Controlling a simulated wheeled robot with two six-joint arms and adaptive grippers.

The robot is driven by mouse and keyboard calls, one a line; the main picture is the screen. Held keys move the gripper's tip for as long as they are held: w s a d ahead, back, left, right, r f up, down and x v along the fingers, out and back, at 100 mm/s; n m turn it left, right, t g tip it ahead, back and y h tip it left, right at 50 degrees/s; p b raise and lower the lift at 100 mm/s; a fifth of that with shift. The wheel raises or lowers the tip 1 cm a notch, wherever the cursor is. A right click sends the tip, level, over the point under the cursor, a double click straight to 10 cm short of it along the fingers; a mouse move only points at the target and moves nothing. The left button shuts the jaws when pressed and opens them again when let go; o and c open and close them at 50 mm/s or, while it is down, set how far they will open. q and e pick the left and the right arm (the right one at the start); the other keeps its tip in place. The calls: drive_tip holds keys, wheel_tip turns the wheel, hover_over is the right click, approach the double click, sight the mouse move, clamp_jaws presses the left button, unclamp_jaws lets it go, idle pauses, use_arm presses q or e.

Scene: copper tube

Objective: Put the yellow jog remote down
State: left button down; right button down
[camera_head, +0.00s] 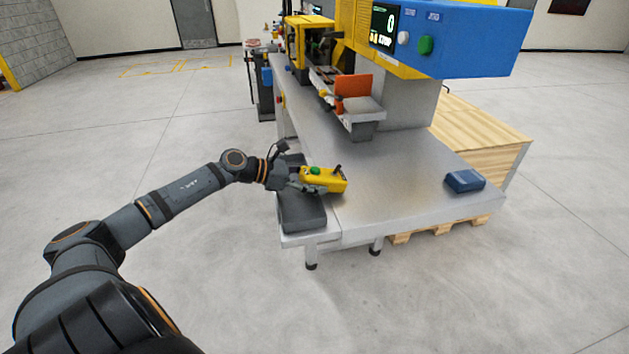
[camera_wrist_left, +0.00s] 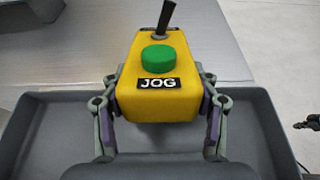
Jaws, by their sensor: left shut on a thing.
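The yellow jog remote (camera_head: 325,179) has a green button, a black joystick and a JOG label. It also shows large in the left wrist view (camera_wrist_left: 152,98). My left gripper (camera_head: 306,186) is shut on it, with one finger against each side, as the left wrist view (camera_wrist_left: 158,115) shows. The remote is over or at the far edge of a dark grey tray (camera_head: 303,217) at the left end of the metal table. I cannot tell whether its underside touches anything. My right gripper is not in view.
The metal table (camera_head: 400,200) has bare surface right of the remote. A blue box (camera_head: 464,180) lies near its right end. A yellow and blue machine (camera_head: 460,40) stands behind, with an orange part (camera_head: 353,86) by its chute. A wooden crate (camera_head: 485,135) stands at the right.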

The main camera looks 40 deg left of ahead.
use_arm(q)
drive_tip(key=shift+s+a+f, duration=0.1)
drive_tip(key=shift+a+f, duration=0.05)
drive_tip(key=shift+f, duration=0.2)
